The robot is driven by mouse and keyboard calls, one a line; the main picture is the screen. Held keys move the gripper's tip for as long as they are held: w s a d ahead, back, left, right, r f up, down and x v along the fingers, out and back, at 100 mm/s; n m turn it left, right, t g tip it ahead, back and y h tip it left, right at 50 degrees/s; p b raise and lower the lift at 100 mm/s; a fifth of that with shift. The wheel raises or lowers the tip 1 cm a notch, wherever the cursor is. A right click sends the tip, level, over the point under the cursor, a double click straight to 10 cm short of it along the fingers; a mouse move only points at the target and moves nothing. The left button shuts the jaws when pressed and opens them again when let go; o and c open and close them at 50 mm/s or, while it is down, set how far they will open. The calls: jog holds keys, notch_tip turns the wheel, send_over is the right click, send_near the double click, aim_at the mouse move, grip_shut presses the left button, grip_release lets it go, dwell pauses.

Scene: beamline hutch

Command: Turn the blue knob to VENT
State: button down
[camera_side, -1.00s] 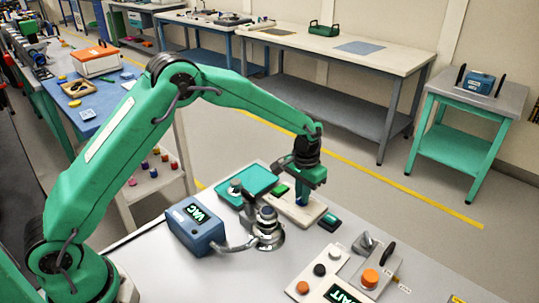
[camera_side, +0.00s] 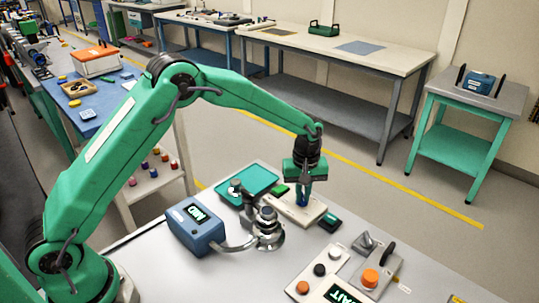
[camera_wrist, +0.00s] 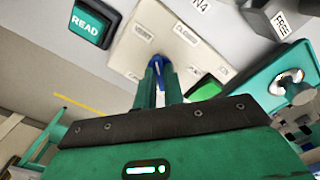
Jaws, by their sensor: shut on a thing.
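The blue knob (camera_side: 302,199) stands on a pale valve panel (camera_side: 316,211) on the grey bench. My gripper (camera_side: 303,190) points straight down over the panel and is shut on the knob. In the wrist view the two green fingers (camera_wrist: 159,85) close around the blue knob (camera_wrist: 158,61), hiding most of it. The panel (camera_wrist: 160,15) carries a VENT label (camera_wrist: 143,32) above left of the knob and a CLOSED label (camera_wrist: 187,34) above right. Smaller labels lower down are hard to read. I cannot tell exactly where the knob points.
A blue display box (camera_side: 195,226) and a metal fitting (camera_side: 268,229) stand left of the panel. A teal tray (camera_side: 262,181) lies behind. A small READ display (camera_wrist: 88,24) sits beside the panel. A button panel (camera_side: 318,270) is in front. Bare bench lies at front left.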

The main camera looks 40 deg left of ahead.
aim_at(303, 196)
jog(key=shift+r+n, duration=0.1)
jog(key=shift+n, duration=1)
jog(key=shift+w, duration=0.1)
jog(key=c, duration=1.5)
grip_release()
notch_tip(303, 196, up, 7)
jog(key=shift+f, duration=0.1)
jog(key=shift+r, duration=0.45)
jog(key=shift+r, duration=0.1)
